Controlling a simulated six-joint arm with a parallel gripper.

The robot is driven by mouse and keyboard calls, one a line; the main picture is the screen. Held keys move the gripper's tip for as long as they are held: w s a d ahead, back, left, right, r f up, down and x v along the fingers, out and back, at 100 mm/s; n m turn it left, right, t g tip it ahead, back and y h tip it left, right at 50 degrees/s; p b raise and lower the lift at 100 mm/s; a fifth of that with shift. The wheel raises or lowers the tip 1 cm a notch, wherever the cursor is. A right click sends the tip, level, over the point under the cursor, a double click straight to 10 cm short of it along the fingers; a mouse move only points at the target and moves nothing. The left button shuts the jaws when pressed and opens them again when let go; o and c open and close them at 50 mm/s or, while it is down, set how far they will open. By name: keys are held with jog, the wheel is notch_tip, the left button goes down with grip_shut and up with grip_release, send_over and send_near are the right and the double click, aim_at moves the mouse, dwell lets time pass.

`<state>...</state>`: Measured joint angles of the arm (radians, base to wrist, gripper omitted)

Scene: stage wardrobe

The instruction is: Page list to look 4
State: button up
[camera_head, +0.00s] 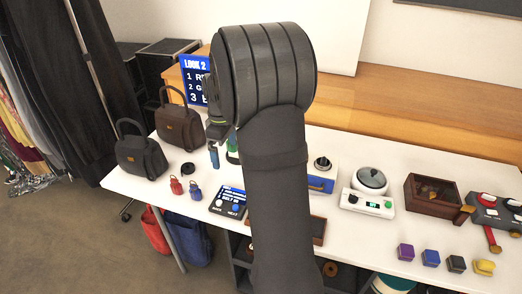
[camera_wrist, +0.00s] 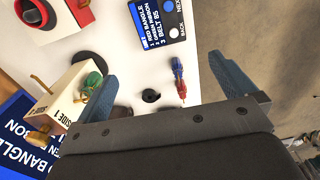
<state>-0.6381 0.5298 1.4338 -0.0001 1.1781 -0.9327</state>
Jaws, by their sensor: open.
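The small list panel (camera_head: 228,203) lies on the white table at front centre. Its dark screen has a blue header and two buttons marked BACK and NEXT. The blue and white sign (camera_head: 194,80) at the back reads LOOK 2 above numbered lines. My gripper (camera_wrist: 160,72) is open and empty above the table, with its fingers apart. In the head view my arm hides most of it, and it is apart from the panel.
Two handbags (camera_head: 141,155) stand at the left. A cream SIDE 1 box (camera_wrist: 66,98) is near the left finger.

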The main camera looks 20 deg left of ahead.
jog(key=shift+c, duration=0.2)
dwell(0.6)
grip_shut()
dwell(1.5)
